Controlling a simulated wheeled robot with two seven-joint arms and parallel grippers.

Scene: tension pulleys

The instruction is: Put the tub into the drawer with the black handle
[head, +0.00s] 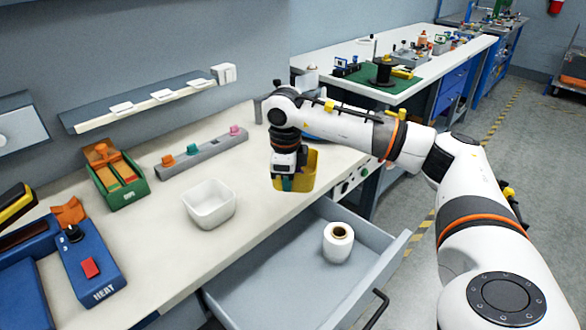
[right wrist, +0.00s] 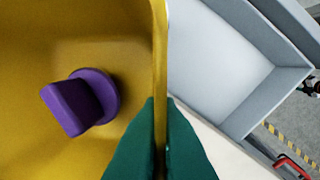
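A yellow tub (head: 311,172) is near the table's front edge, beside the open drawer. My right gripper (head: 287,183) points down, its green fingers on either side of the tub's wall. In the right wrist view the gripper (right wrist: 161,140) pinches the yellow wall (right wrist: 159,60). A purple piece (right wrist: 80,101) lies inside the tub. I cannot tell whether the tub touches the table. The drawer (head: 270,285) is pulled out, with a black handle (head: 377,309) on its front and a white roll (head: 338,242) inside. It also shows in the right wrist view (right wrist: 230,60). My left gripper is out of view.
A white tub (head: 209,204) stands on the table. A grey rail with coloured pieces (head: 203,153), a green box (head: 117,180) and a blue heat device (head: 88,262) are behind and left. The drawer floor around the roll is free. A red handle (right wrist: 292,166) shows low right.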

